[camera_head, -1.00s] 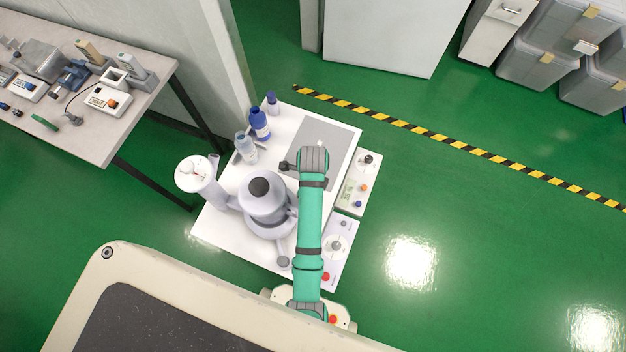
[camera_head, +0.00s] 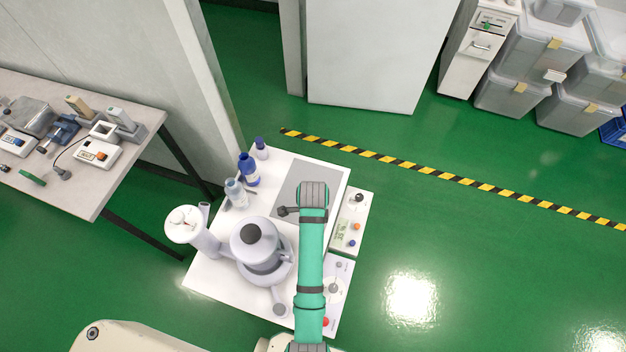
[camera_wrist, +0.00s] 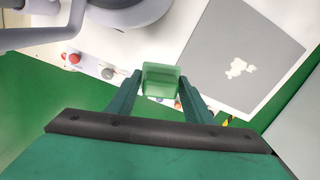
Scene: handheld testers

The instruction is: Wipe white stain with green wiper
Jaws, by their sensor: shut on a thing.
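The green wiper (camera_wrist: 162,80) is a pale green, translucent block in the wrist view. My gripper (camera_wrist: 160,88) is shut on it, with one dark green finger on each side. The white stain (camera_wrist: 239,68) is an irregular patch on a grey mat (camera_wrist: 215,52), to the right of the wiper in the wrist view and apart from it in the picture. In the head view my arm reaches over the mat (camera_head: 292,183); its end hides the gripper fingers, the wiper and the stain.
The mat lies on a white table (camera_head: 215,265). Bottles (camera_head: 248,170) stand at its left edge. A grey rotary device (camera_head: 255,245) stands left of my arm. A small instrument (camera_head: 351,222) is right of the mat. A side bench (camera_head: 90,190) holds more devices.

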